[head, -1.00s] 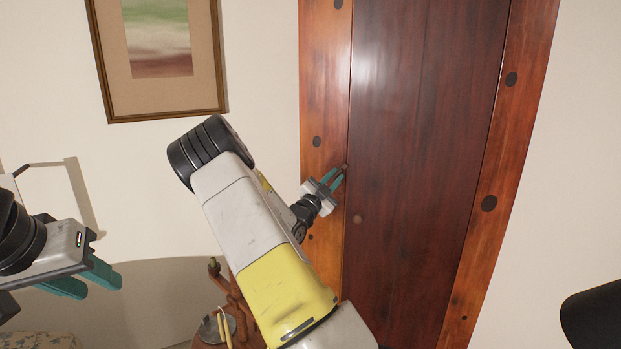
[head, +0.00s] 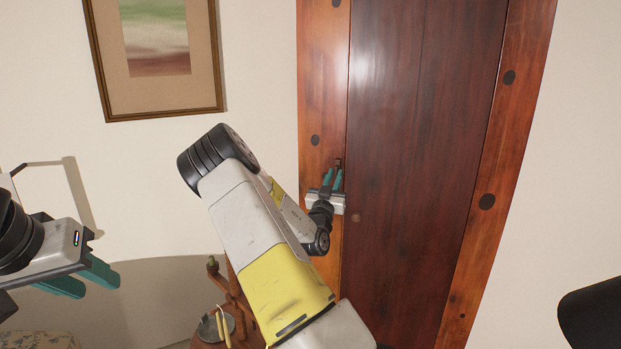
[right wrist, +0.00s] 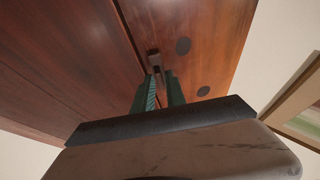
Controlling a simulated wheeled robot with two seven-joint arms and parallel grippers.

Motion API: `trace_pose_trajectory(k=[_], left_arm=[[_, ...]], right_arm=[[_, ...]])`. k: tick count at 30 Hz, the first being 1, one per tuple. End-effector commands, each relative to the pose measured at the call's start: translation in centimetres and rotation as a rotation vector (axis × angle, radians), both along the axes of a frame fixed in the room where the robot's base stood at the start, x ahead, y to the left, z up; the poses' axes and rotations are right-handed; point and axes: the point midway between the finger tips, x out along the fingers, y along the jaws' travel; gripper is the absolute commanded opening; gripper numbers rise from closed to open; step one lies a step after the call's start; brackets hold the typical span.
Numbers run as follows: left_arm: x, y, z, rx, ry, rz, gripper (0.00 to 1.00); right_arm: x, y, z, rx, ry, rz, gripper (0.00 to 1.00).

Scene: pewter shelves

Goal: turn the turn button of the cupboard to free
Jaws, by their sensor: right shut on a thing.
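The cupboard has a dark red-brown door (head: 425,130) in a lighter orange-brown frame (head: 321,80). The turn button (head: 338,161) is a small dark piece on the left frame strip, close to the door seam. In the right wrist view the turn button (right wrist: 154,59) sits at my fingertips, roughly in line with the seam; whether it overlaps the door edge is hard to tell. My right gripper (head: 333,178) is shut on the turn button, its teal fingers pointing up along the frame. My left gripper (head: 82,280) is open and empty at the far left, away from the cupboard.
A small round knob (head: 356,218) is on the door below my right gripper. A framed picture (head: 156,111) hangs on the wall at left. A brown wooden stand with a metal dish (head: 212,327) is low, beside my right arm. A black object (head: 592,315) is at lower right.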

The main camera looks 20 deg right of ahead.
Motion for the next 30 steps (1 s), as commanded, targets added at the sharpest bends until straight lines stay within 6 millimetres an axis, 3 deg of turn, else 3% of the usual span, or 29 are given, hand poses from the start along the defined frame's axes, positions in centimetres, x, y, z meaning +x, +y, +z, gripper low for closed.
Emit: trace_pose_trajectory(k=[17,18,19,30], left_arm=[[0.00,0.00,0.00,0.000,0.000,0.000,0.36],[0.00,0.00,0.00,0.000,0.000,0.000,0.36],[0.00,0.00,0.00,0.000,0.000,0.000,0.36],[0.00,0.00,0.00,0.000,0.000,0.000,0.36]], right_arm=[[-0.01,0.00,-0.06,-0.021,0.020,0.000,0.00],[-0.01,0.00,-0.06,-0.021,0.019,0.000,0.24],[-0.01,0.00,-0.06,-0.021,0.019,0.000,0.29],[-0.28,0.26,-0.21,-0.019,0.019,0.001,0.29]])
